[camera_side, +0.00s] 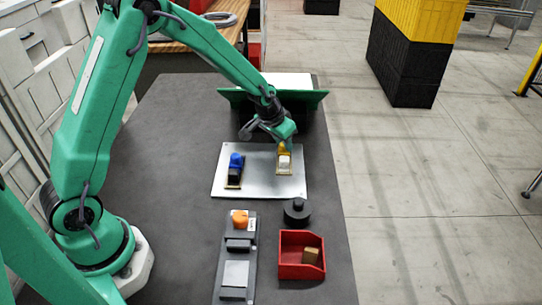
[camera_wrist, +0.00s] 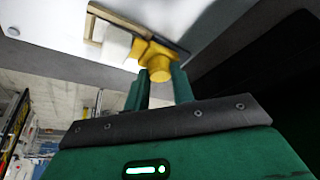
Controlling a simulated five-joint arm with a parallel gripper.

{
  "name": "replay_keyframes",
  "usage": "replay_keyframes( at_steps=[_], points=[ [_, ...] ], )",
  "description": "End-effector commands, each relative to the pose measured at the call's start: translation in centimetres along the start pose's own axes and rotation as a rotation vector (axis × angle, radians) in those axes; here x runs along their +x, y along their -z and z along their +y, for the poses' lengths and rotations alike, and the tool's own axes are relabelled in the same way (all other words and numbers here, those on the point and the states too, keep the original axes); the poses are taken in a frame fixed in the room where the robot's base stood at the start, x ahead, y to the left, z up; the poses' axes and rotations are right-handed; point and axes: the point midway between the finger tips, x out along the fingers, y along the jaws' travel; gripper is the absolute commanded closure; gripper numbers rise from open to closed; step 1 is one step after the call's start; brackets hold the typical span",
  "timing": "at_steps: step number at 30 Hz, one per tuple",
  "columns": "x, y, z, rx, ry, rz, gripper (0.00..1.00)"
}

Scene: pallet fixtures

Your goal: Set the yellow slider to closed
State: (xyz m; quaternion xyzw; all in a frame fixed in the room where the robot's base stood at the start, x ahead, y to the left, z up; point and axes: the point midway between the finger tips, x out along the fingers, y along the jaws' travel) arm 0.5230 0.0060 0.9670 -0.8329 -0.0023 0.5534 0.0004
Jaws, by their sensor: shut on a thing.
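The yellow slider (camera_side: 282,147) sits on the right of a light grey plate (camera_side: 260,187), at the far end of its tan-framed track, with a white block (camera_side: 284,161) on the near side. In the wrist view the yellow slider's round knob (camera_wrist: 158,74) is between the fingers of my gripper (camera_wrist: 161,82), beside the white block (camera_wrist: 117,45). My gripper (camera_side: 285,139) reaches down from behind and is shut on the knob. The fingers cover part of the knob. I cannot read any open or closed marking.
A blue slider (camera_side: 236,160) stands left on the same plate. Nearer are a grey fixture with an orange knob (camera_side: 240,218), a black round piece (camera_side: 297,211) and a red bin (camera_side: 302,271) holding a brown block (camera_side: 311,255). A green panel (camera_side: 310,101) stands behind.

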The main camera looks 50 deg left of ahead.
Motion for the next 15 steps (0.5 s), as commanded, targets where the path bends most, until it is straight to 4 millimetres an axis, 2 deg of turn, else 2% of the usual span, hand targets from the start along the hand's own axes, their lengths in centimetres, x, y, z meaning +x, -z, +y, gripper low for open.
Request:
replay_keyframes(
  at_steps=[7, 8, 11, 15],
  points=[
    [-0.14, -0.39, 0.35, 0.004, -0.003, -0.011, 1.0],
    [-0.15, -0.41, 0.37, 0.004, -0.003, -0.011, 0.74],
    [-0.13, -0.4, 0.38, 0.004, -0.003, -0.011, 0.54],
    [-0.11, -0.31, 0.31, 0.003, -0.002, -0.008, 0.54]
  ],
)
